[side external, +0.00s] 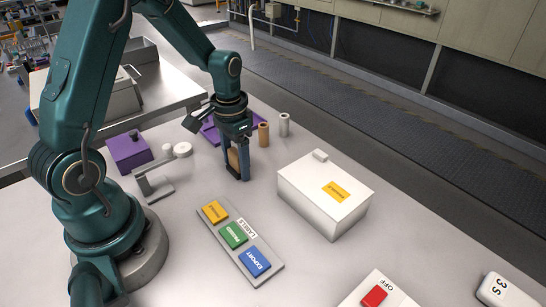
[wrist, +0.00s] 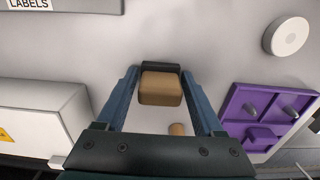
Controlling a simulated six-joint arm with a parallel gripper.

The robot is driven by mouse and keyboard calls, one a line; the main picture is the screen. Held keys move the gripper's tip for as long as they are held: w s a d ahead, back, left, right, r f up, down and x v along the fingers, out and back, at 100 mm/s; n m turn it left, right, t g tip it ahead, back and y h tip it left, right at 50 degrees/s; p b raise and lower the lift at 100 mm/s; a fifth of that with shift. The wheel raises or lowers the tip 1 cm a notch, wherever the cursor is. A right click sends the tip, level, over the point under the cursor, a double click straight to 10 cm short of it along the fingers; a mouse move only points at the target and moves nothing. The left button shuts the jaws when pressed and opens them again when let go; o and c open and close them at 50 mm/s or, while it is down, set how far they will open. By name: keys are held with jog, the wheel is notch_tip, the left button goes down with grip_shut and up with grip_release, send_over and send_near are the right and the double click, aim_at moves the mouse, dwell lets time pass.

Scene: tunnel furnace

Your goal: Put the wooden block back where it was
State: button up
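The wooden block (side external: 233,159) is a light brown piece between the two blue-grey fingers of my gripper (side external: 237,174). In the wrist view the block (wrist: 160,89) fills the gap between the fingers (wrist: 160,75), with a finger against each side. A dark piece (wrist: 160,67) shows at the block's far end, between the fingertips. My gripper points down over the grey table (side external: 185,220). Whether the block touches the table is hard to tell.
A purple tray with pegs (wrist: 262,115), a brown cylinder (side external: 263,134) and a grey cylinder (side external: 284,125) stand behind the gripper. A white box (side external: 315,205) is to the right. A labels tray (side external: 262,277) lies in front. A small stand (side external: 158,188) and purple box (side external: 128,153) are left.

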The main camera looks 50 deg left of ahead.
aim_at(235, 153)
jog(key=shift+o, duration=0.5)
notch_tip(235, 153, up, 11)
jog(key=shift+r, duration=0.2)
jog(key=s+d+r+t, duration=0.4)
jog(key=s+d+t, duration=0.1)
jog(key=s+d, duration=0.4)
jog(key=shift+s+t, duration=0.3)
jog(key=shift+s, duration=0.5)
dwell(0.5)
